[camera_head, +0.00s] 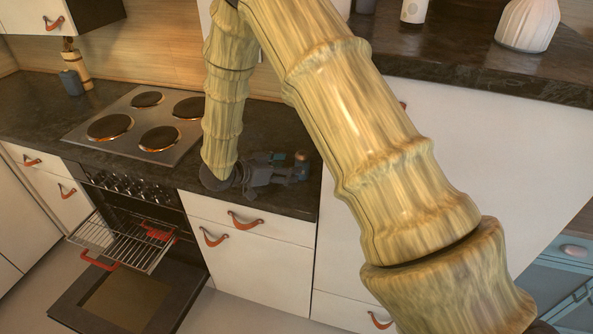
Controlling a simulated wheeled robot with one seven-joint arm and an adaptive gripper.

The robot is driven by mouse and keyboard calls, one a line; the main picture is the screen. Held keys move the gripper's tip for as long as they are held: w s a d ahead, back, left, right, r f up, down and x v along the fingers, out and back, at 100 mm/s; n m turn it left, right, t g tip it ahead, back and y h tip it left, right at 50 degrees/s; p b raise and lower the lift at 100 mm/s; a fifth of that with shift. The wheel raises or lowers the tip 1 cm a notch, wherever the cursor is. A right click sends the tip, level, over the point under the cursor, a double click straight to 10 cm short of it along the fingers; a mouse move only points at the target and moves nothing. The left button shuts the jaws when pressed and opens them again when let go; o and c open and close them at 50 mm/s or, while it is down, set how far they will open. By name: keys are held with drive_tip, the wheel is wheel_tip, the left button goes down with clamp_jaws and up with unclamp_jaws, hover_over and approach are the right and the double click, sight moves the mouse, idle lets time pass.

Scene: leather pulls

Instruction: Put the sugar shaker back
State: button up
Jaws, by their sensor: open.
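My gripper (288,171) is low over the dark counter, right of the stove, with its dark fingers pointing right. It is open. A small brownish upright object (301,162) stands at the fingertips and may be the sugar shaker; it is too small and partly covered to be sure. I cannot tell whether the fingers touch it. A white container (414,11) with a dark mark stands on the upper dark counter at the top right, cut by the frame edge.
My arm crosses the middle and hides part of the counter. The stove (140,125) has several hot plates. The oven door (125,300) hangs open with its rack (125,240) pulled out. A white ribbed vase (527,25) stands top right. A bamboo-like object (76,66) stands at the back left.

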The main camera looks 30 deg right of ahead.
drive_tip(key=b+v, duration=0.1)
drive_tip(key=v, duration=0.3)
drive_tip(key=shift+a+r, duration=0.1)
drive_tip(key=shift+a, duration=0.1)
drive_tip(key=shift+s+a+r, duration=0.1)
drive_tip(key=shift+a+r, duration=0.05)
drive_tip(key=shift+a, duration=0.1)
drive_tip(key=shift+r, duration=0.1)
